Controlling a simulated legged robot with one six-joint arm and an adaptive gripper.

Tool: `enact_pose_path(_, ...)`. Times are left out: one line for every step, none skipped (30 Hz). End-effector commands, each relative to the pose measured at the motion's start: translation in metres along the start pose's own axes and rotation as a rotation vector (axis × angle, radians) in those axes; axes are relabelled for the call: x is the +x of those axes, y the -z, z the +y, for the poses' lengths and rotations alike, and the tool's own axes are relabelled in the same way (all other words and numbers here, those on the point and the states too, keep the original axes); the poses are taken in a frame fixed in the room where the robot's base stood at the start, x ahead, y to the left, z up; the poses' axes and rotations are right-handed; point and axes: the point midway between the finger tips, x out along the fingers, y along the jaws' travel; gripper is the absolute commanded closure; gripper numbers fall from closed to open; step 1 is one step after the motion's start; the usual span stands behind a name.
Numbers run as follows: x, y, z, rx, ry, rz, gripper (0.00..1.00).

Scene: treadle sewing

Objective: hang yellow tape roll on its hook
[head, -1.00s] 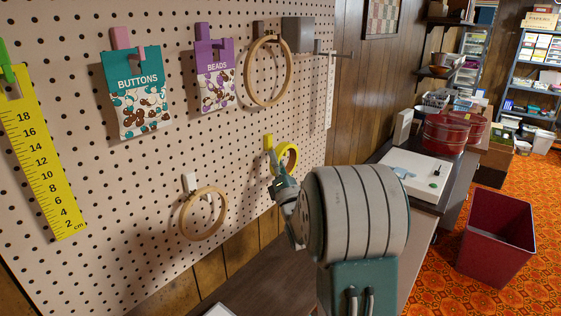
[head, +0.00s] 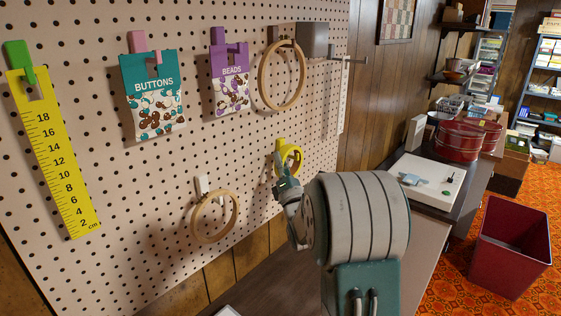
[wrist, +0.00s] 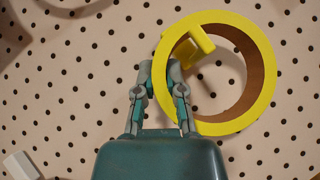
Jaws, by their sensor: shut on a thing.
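The yellow tape roll (wrist: 262,55) has a brown inner core and is held upright, facing the pegboard. It also shows in the head view (head: 298,158), partly hidden by my arm. My gripper (wrist: 160,75) is shut on the left edge of the roll's rim. The yellow hook (wrist: 200,40) shows within the upper left of the roll's opening in the wrist view. In the head view the hook (head: 281,144) overlaps the roll's upper left. I cannot tell whether the roll's weight rests on the hook.
On the pegboard (head: 110,185) hang a wooden hoop (head: 197,232) below left, a larger hoop (head: 264,80) above, a beads packet (head: 231,93), a buttons packet (head: 155,105) and a yellow ruler (head: 58,150).

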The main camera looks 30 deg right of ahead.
Motion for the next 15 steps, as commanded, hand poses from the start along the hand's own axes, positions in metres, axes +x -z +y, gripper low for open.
enact_pose_path(-0.0002, 0.0005, -0.0005, 0.0, 0.0, 0.0, 1.0)
enact_pose_path(-0.0005, 0.0008, -0.0007, 0.0, 0.0, 0.0, 1.0)
enact_pose_path(-0.0008, 0.0012, -0.0011, 0.0, 0.0, 0.0, 1.0)
enact_pose_path(-0.0012, 0.0015, -0.0015, 0.0, 0.001, 0.0, 1.0)
enact_pose_path(-0.0015, 0.0018, -0.0018, 0.0, 0.001, 0.001, 1.0)
enact_pose_path(-0.0019, 0.0022, -0.0022, 0.0, 0.001, 0.0, 1.0)
enact_pose_path(-0.0022, 0.0024, -0.0024, 0.0, 0.0, 0.0, 1.0)
enact_pose_path(-0.0025, 0.0027, -0.0027, 0.0, 0.0, 0.0, 1.0)
enact_pose_path(-0.0029, 0.0031, -0.0031, 0.0, 0.0, 0.0, 1.0)
enact_pose_path(-0.0032, 0.0034, -0.0033, 0.0, 0.0, 0.0, 1.0)
enact_pose_path(-0.0035, 0.0034, -0.0034, 0.0, 0.0, 0.0, 1.0)
enact_pose_path(-0.0039, 0.0037, -0.0037, 0.0, 0.0, 0.0, 1.0)
enact_pose_path(-0.0042, 0.0039, -0.0039, 0.0, 0.0, 0.0, 1.0)
enact_pose_path(-0.0045, 0.0042, -0.0042, 0.0, 0.0, 0.0, 1.0)
enact_pose_path(-0.0049, 0.0046, -0.0046, 0.0, -0.001, 0.0, 1.0)
